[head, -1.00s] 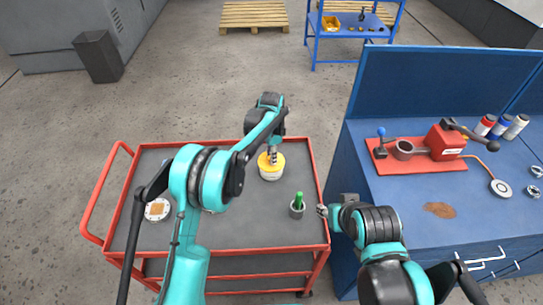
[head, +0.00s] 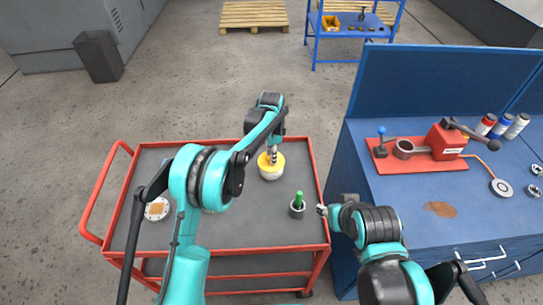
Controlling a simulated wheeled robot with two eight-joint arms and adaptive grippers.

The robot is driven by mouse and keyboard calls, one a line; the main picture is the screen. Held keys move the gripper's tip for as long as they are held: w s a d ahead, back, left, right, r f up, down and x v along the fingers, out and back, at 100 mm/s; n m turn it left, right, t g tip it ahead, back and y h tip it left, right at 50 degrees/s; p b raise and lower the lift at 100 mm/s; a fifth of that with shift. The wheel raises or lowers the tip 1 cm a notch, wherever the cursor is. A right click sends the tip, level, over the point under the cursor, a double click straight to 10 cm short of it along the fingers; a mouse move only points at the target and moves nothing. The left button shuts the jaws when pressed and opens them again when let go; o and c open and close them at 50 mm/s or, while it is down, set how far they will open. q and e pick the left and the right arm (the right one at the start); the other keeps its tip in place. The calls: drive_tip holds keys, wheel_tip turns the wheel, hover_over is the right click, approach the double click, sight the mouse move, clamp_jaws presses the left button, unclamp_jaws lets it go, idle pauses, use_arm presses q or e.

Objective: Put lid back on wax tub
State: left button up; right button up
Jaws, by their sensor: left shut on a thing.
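My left gripper (head: 273,158) points down from above and is shut on the lid. The fingers hide part of the lid. My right gripper (head: 322,210) is by the cart's right edge, apart from the tub; its fingers are too small to read.
A blue workbench (head: 400,220) with a red fixture (head: 420,154) stands to the right. The cart's back left top is fairly clear.

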use_arm(q)
drive_tip(key=o, duration=1.4)
drive_tip(key=shift+r, duration=0.1)
drive_tip(key=shift+r+p, duration=2.1)
drive_tip(key=shift+r, duration=1.35)
clamp_jaws()
